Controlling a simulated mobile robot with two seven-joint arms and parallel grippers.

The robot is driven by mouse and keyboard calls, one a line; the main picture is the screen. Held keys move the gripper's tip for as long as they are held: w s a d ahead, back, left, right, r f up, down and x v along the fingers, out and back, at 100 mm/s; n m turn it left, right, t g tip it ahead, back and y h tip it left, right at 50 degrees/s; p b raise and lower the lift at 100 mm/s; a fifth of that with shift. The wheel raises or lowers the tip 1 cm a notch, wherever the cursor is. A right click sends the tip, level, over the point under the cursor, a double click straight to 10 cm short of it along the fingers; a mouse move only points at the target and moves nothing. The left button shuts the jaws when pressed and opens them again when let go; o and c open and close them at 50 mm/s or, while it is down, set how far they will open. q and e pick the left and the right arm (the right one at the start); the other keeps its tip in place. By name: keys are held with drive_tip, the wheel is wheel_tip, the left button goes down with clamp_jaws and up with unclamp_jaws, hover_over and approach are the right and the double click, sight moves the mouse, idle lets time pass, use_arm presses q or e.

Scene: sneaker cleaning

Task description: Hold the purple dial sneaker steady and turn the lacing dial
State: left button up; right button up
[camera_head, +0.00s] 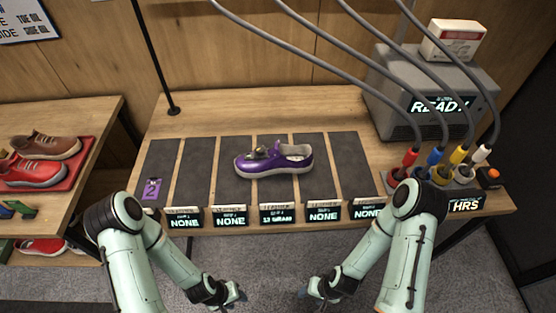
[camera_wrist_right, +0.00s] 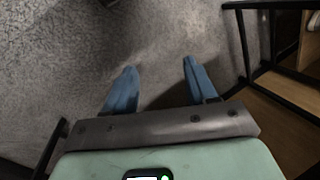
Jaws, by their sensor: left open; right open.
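The purple sneaker (camera_head: 273,162) with a pale sole lies on the dark mats in the middle of the bench, toe to the left. A small greyish part, which may be the lacing dial, sits on top of its front; it is too small to make out. My left gripper (camera_head: 240,294) is open and empty in front of the bench, low over the floor. My right gripper (camera_head: 303,293) is also open and empty there. Its two blue fingers (camera_wrist_right: 162,88) stand apart over grey carpet in the right wrist view. Neither gripper touches the sneaker.
Small display signs (camera_head: 230,217) line the bench's front edge. A grey machine (camera_head: 400,95) reading READY stands at the back right, with hoses to several coloured-top tools (camera_head: 435,160). A black pole (camera_head: 160,70) rises at the back left. A side shelf (camera_head: 85,180) holds other shoes.

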drive_tip(key=w+d+r+n+t+h, duration=0.1)
drive_tip(key=w+d+r, duration=0.35)
drive_tip(key=d, duration=0.35)
drive_tip(key=w+d+r+n+t+h, duration=0.1)
drive_tip(key=w+d+r+n, duration=0.15)
drive_tip(key=d+r, duration=0.35)
drive_tip(key=w+d+r+n+t+h, duration=0.1)
drive_tip(key=w+d+r, duration=0.3)
drive_tip(key=d, duration=0.5)
drive_tip(key=w+d+r+m+t+h, duration=0.1)
drive_tip(key=w+d+r+m+t, duration=0.15)
drive_tip(key=w+d+r, duration=0.45)
drive_tip(key=t+y, duration=0.5)
drive_tip(key=y, duration=0.1)
approach(279, 148)
drive_tip(key=shift+n, duration=0.3)
drive_tip(key=x, duration=0.9)
drive_tip(key=shift+w+f+b, duration=0.15)
drive_tip(key=shift+w+b, duration=0.1)
drive_tip(key=shift+b, duration=0.05)
use_arm(q)
drive_tip(key=shift+s+f, duration=0.35)
drive_tip(key=shift+s, duration=0.1)
